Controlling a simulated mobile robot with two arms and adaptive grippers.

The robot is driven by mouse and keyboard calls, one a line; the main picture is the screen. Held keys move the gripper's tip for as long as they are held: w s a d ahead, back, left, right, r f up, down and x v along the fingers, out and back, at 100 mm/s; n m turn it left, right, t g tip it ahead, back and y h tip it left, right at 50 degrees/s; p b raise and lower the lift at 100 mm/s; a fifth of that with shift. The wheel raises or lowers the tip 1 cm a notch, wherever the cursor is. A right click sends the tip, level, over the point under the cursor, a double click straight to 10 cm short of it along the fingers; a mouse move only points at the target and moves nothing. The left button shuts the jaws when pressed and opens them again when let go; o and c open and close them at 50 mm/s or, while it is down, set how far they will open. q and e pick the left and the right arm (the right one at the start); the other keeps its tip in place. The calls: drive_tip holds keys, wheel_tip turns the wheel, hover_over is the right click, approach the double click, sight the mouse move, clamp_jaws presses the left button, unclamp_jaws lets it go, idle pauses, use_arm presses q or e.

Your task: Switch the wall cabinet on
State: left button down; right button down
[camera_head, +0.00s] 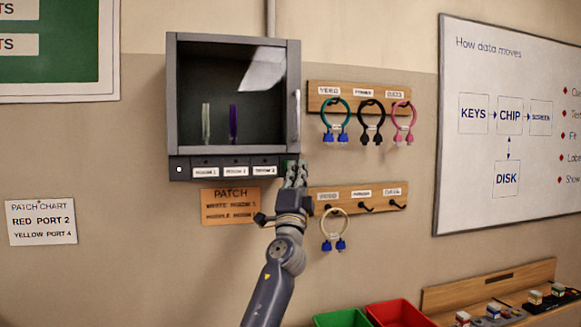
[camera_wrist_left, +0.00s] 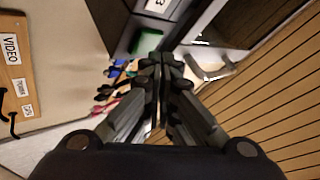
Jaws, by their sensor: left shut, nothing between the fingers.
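The grey wall cabinet (camera_head: 172,100) hangs on the wall with a dark glass front and a handle at its right side. Below is a dark strip with white labels (camera_head: 236,172) and a small white spot (camera_head: 179,170) at its left end. A green switch (camera_wrist_left: 146,40) sits at the strip's right end; in the head view my gripper mostly covers it. My left gripper (camera_head: 294,168) is shut and empty, its fingertips right at the switch. The wrist view shows the fingertips (camera_wrist_left: 158,62) beside or touching the switch; I cannot tell which. My right gripper is not in view.
Wooden rails with coloured cable loops hang to the cabinet's right: an upper rail (camera_head: 320,101) and a lower rail (camera_head: 376,191). A patch sign (camera_head: 230,208) is below the cabinet. Green (camera_head: 342,319) and red (camera_head: 400,313) bins stand lower right.

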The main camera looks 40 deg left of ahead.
use_arm(q)
drive_tip(key=s+d+p, duration=0.3)
drive_tip(key=s+d, duration=0.1)
drive_tip(key=shift+d, duration=0.3)
drive_tip(key=shift+w, duration=0.1)
idle(0.5)
